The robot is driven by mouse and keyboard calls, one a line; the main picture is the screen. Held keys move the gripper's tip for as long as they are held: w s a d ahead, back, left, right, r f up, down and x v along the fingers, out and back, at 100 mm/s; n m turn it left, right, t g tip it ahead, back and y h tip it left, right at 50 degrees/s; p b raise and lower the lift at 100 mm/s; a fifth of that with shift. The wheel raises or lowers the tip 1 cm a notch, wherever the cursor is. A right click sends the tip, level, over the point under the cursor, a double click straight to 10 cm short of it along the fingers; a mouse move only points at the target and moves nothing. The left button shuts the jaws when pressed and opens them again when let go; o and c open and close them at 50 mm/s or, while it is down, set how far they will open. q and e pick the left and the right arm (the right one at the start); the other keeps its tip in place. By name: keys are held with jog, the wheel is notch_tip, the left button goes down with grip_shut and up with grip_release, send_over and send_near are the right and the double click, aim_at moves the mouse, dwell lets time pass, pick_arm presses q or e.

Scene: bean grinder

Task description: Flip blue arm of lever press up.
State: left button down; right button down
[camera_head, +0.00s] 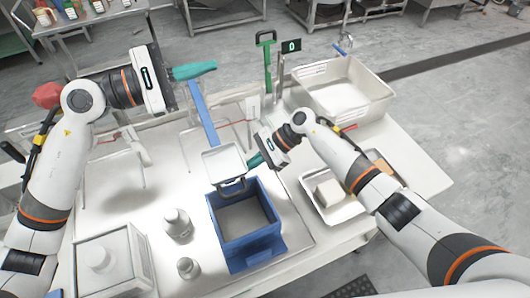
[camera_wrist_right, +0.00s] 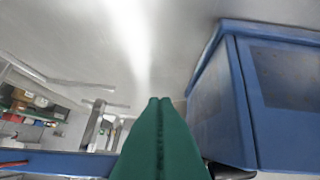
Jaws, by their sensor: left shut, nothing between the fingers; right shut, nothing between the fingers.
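The blue arm (camera_head: 204,114) of the lever press stands up from the press, slanting to the upper left, with its top just below my left gripper. A pale square plate (camera_head: 224,160) is at its lower end. My left gripper (camera_head: 213,67) has green fingers, shut and empty, near the arm's top; I cannot tell whether they touch. My right gripper (camera_head: 252,163) is shut and empty beside the plate's right edge. In the right wrist view its green fingers (camera_wrist_right: 160,105) are together, with a blue bar (camera_wrist_right: 60,165) behind them at lower left.
A blue open box (camera_head: 247,257) stands in front of the plate and shows in the right wrist view (camera_wrist_right: 225,100). Metal canisters (camera_head: 177,225) are left of it. A white bin (camera_head: 372,105) and a tray (camera_head: 338,213) are to the right. A green-handled tool (camera_head: 267,60) stands behind.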

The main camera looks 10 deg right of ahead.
jog(key=r, duration=0.4)
jog(key=shift+s+d, duration=0.1)
jog(key=shift+s, duration=0.1)
jog(key=shift+r, duration=1)
pick_arm(q)
jog(key=c, duration=1.5)
grip_release()
jog(key=shift+d, duration=0.1)
jog(key=shift+o, duration=0.2)
